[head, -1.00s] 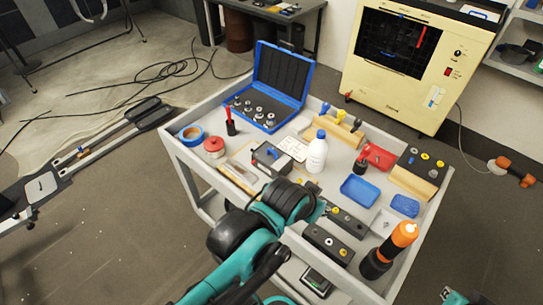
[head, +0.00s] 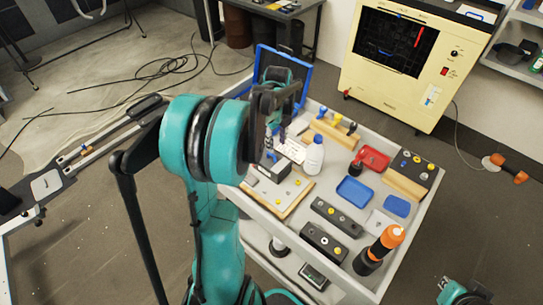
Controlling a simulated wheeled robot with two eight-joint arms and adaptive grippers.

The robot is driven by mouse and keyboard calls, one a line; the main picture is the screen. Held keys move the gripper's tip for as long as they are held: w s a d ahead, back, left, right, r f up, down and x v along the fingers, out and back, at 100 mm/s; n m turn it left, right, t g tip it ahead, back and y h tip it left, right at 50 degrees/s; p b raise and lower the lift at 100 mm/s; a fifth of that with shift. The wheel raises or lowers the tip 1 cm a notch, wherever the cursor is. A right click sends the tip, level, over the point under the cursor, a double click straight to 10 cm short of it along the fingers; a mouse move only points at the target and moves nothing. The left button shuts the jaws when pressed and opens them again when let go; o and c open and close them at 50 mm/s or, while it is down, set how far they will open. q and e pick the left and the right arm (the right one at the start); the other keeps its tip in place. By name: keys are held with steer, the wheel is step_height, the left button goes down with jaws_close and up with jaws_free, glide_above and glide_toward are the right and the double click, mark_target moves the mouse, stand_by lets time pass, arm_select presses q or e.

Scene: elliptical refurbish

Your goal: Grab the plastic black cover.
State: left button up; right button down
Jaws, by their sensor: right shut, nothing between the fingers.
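I cannot tell for sure which dark part is the plastic black cover. A black block (head: 280,190) with small yellow parts sits on a wooden board on the grey cart. Two long black blocks, a farther one (head: 337,216) and a nearer one (head: 323,243), lie to its right. My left gripper (head: 277,125) is over the cart's back left, in front of the blue case; its fingers are small and partly hidden by my arm. My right gripper (head: 448,287) shows only partly at the lower right edge, away from the cart, shut and empty.
The grey cart (head: 440,190) also holds a white bottle (head: 314,155), a blue tray (head: 355,191), a red tray (head: 375,158) and an orange-topped tool (head: 386,240). The open blue case (head: 301,72) is behind my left arm. A cream machine (head: 400,70) stands behind.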

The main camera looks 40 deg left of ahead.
mark_target(275, 157)
arm_select(q)
steer(key=shift+a+f+m, duration=0.25)
steer(key=shift+a+m, duration=0.05)
steer(key=shift+a, duration=0.05)
steer(key=shift+f, duration=0.35)
step_height(275, 157, down, 6)
steer(key=b, duration=0.3)
steer(key=shift+f, duration=0.55)
steer(key=shift+d+r, duration=0.1)
steer(key=shift+c, duration=1.3)
jaws_close()
